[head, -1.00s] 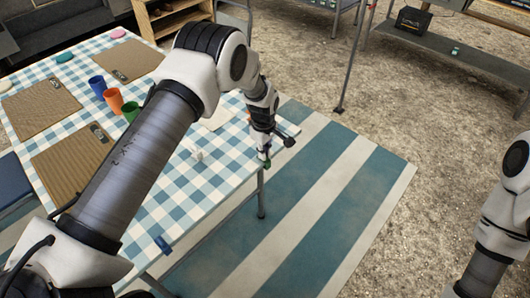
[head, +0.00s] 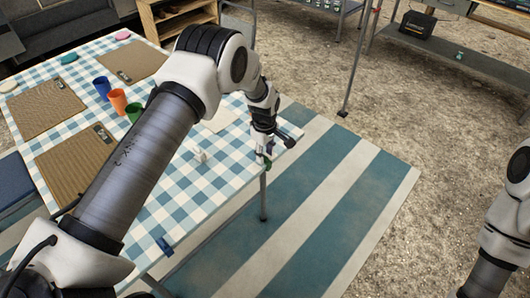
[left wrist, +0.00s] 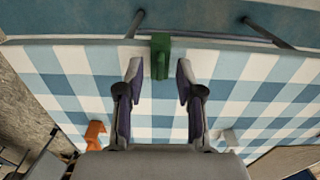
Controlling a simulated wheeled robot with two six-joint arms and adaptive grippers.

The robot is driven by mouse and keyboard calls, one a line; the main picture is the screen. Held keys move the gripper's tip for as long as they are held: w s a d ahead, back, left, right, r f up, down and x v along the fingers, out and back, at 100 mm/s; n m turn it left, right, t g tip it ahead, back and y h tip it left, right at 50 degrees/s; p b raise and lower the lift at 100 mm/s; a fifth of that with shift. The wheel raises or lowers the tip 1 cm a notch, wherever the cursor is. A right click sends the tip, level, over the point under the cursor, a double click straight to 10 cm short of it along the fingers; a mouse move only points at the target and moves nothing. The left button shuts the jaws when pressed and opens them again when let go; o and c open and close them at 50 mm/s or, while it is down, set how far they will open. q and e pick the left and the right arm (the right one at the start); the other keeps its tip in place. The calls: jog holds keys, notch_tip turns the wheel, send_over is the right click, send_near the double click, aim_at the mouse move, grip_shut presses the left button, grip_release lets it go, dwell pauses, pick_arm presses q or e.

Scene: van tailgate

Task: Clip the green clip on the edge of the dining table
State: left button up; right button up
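The green clip (left wrist: 160,56) sits on the edge of the dining table (left wrist: 62,62) in the left wrist view, its body upright across the rim. My left gripper (left wrist: 159,76) is open, with one finger on each side of the clip and a visible gap to both. In the head view my left gripper (head: 264,152) is at the table's near right edge, and the green clip (head: 267,162) shows small and partly hidden at its tips. My right arm shows at the right edge of the head view, but its gripper is out of frame.
A blue clip (head: 164,245) sits on the table's front edge. An orange clip (left wrist: 95,135) shows in the left wrist view. Cups (head: 117,101) and woven mats (head: 76,163) are farther left. The striped rug (head: 340,190) is clear.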

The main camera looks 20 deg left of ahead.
aim_at(265, 156)
pick_arm(q)
jog(key=shift+r, duration=0.1)
notch_tip(265, 156, up, 12)
jog(key=s+f+m+g, duration=0.1)
jog(key=s+f+g, duration=0.4)
jog(key=s+f, duration=1.5)
jog(key=s+m+t, duration=0.4)
jog(key=s+m, duration=0.8)
jog(key=s, duration=0.5)
jog(key=shift+s+a+r+m+t, duration=0.25)
jog(key=shift+s+a+m+t, duration=0.05)
jog(key=shift+s+t, duration=0.1)
